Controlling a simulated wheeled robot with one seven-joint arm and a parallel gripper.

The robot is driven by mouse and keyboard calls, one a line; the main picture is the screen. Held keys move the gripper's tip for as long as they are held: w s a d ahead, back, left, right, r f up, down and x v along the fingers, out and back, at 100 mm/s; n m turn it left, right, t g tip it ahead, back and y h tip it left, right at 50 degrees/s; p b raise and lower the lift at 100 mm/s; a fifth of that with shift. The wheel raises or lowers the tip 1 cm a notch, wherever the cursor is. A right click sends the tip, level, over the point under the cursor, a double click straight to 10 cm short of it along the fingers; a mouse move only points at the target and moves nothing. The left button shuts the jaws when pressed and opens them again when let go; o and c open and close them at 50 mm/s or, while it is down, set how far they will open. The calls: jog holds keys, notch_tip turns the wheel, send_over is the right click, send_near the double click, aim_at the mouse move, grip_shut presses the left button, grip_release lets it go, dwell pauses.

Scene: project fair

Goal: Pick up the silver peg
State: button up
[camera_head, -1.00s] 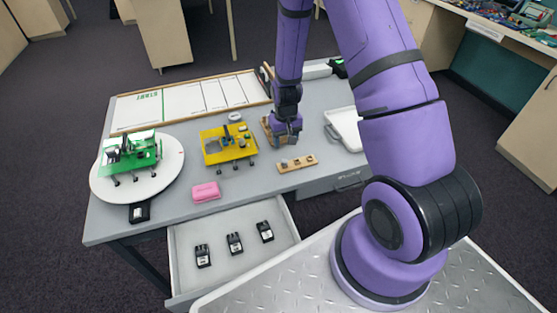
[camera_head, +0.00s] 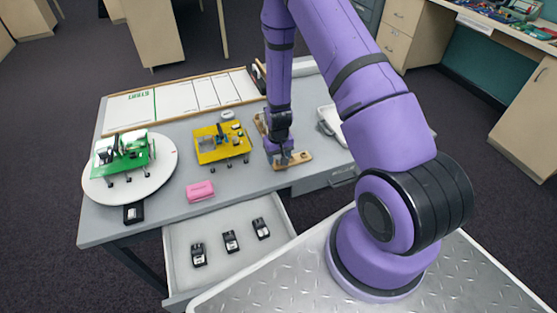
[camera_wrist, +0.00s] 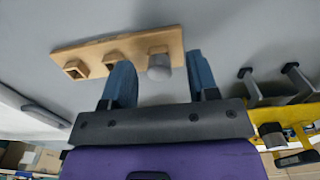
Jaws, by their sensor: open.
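The silver peg (camera_wrist: 159,67) is a short grey cylinder at one end of a small wooden block (camera_wrist: 115,52), seen in the wrist view. Two square sockets show along the rest of the block. My gripper (camera_wrist: 162,78) is open, with one blue finger on each side of the peg in the picture. Whether the fingers touch the peg cannot be told. In the head view my gripper (camera_head: 282,159) is over the left end of the wooden block (camera_head: 300,160) and hides the peg.
A yellow rig (camera_head: 222,145) on legs stands left of my gripper. A white tray (camera_head: 330,122) is at the right.

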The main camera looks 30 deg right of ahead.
jog(key=shift+f, duration=0.5)
jog(key=c, duration=1)
jog(key=shift+r, duration=0.15)
